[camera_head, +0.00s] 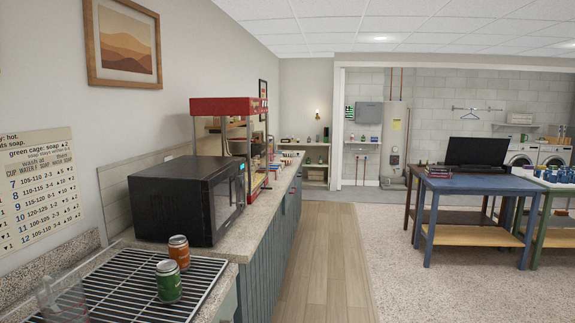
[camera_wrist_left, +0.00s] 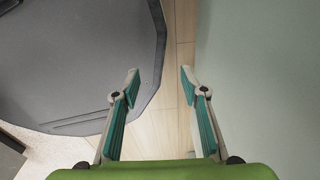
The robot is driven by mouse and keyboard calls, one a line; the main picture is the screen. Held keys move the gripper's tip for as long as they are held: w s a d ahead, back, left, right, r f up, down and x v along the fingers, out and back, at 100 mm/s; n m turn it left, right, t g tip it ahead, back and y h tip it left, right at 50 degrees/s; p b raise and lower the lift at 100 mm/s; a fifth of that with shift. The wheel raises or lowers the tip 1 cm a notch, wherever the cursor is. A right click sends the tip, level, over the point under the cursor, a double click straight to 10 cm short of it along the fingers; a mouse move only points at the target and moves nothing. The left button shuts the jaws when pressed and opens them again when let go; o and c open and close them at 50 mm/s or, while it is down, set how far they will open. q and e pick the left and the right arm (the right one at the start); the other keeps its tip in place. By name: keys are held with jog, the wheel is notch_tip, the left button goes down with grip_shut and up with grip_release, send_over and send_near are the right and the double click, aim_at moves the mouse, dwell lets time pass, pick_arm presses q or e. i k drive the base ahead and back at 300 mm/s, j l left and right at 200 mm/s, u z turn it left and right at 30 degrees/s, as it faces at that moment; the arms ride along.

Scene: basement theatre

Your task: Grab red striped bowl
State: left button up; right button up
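I cannot make out a red striped bowl in either view. Small items (camera_head: 291,153) stand far along the counter, too small to tell apart. My left gripper (camera_wrist_left: 160,76) shows in the left wrist view, its two teal-padded fingers spread apart with nothing between them. It hangs above the wood-plank floor (camera_wrist_left: 178,60). Neither gripper shows in the head view, and my right gripper is in no view.
The left counter (camera_head: 246,241) holds a black microwave (camera_head: 172,200), a red-topped popcorn machine (camera_head: 228,106), and a wire rack (camera_head: 122,275) with two cans (camera_head: 168,281) and a clear pitcher (camera_head: 62,300). The plank floor (camera_head: 325,260) is clear. A blue table (camera_head: 470,186) stands right.

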aim_at(289, 161)
jog(key=i+z, duration=0.35)
jog(key=i, duration=2.05)
jog(key=i+l, duration=0.1)
jog(key=i, duration=2)
jog(key=i+u, duration=0.1)
jog(key=i, duration=0.4)
jog(key=i+l+u, duration=0.1)
jog(key=i, duration=0.4)
jog(key=i+l+u, duration=0.15)
jog(key=i, duration=0.35)
jog(key=i+l+u, duration=0.1)
jog(key=i, duration=0.4)
jog(key=l, duration=0.1)
